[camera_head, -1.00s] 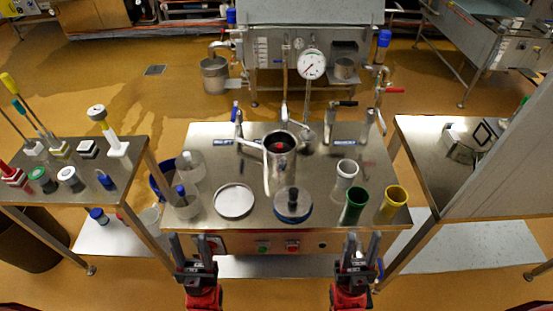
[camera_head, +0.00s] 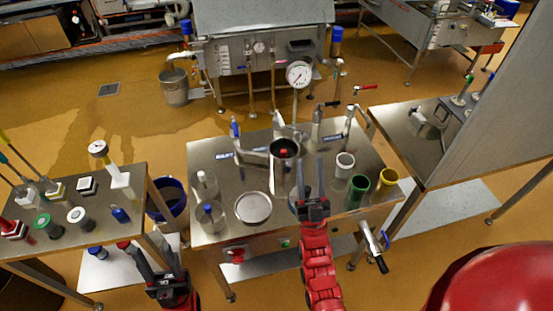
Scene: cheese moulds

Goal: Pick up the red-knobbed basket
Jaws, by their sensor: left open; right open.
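A small red knob (camera_head: 284,152) shows inside the dark mouth of a tall metal pot (camera_head: 279,179) on the middle steel table. The rest of any basket under the knob is hidden in the pot. My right gripper (camera_head: 310,172) is open, with its fingers pointing away from me. It appears over the table just right of the pot and near the front edge; I cannot tell its height. Nothing shows between its fingers. My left gripper (camera_head: 150,252) is open and empty, low in front of the gap between the left table and the middle table.
On the middle table (camera_head: 228,228) stand a white cup (camera_head: 344,165), a green cup (camera_head: 356,188), a yellow cup (camera_head: 387,179), a white round lid (camera_head: 253,208) and clear bottles. A side table (camera_head: 20,187) at left holds several tools.

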